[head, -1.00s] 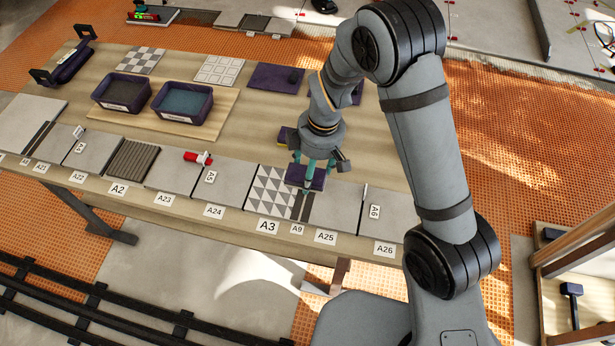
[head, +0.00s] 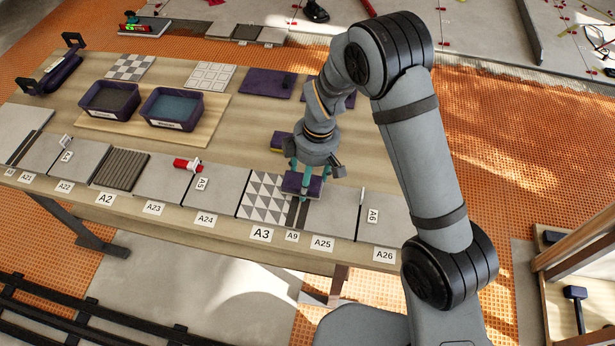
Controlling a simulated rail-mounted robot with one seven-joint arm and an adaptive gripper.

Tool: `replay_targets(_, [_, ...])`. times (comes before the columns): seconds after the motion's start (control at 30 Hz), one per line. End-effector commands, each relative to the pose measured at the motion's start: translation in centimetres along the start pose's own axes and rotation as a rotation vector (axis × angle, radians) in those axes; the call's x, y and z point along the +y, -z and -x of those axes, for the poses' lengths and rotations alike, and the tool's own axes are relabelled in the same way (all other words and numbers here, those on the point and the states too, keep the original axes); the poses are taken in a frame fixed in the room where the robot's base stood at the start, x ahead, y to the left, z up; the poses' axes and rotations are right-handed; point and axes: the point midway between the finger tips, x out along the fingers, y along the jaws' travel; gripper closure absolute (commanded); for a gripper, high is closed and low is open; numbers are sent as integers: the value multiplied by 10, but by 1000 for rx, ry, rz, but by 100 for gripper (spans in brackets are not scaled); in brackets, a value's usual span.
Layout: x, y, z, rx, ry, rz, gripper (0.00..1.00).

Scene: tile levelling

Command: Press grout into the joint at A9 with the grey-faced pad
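The A9 joint (head: 297,214) is a narrow dark strip between the triangle-patterned A3 tile (head: 261,197) and the plain grey A25 tile (head: 333,213). Its label A9 (head: 292,237) is on the table's front edge. My gripper (head: 304,184), with teal fingers, points down over the far end of this joint. It appears shut on a dark purple pad (head: 292,184). The pad's underside is hidden, so I cannot see its face colour or tell whether it touches the tiles. The pad and fingers cover the joint's far end.
A purple block with a yellow edge (head: 280,142) lies behind my gripper. Two purple tubs (head: 170,124) stand on a board at the left. A red-and-white tool (head: 188,164) lies near A24.

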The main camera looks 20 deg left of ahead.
Motion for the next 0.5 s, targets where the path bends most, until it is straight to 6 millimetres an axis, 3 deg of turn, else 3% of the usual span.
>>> replay_targets(0.3, [-4,13,47,0,2,14,83])
replay_targets(0.5, [-5,12,37,-1,2,17,83])
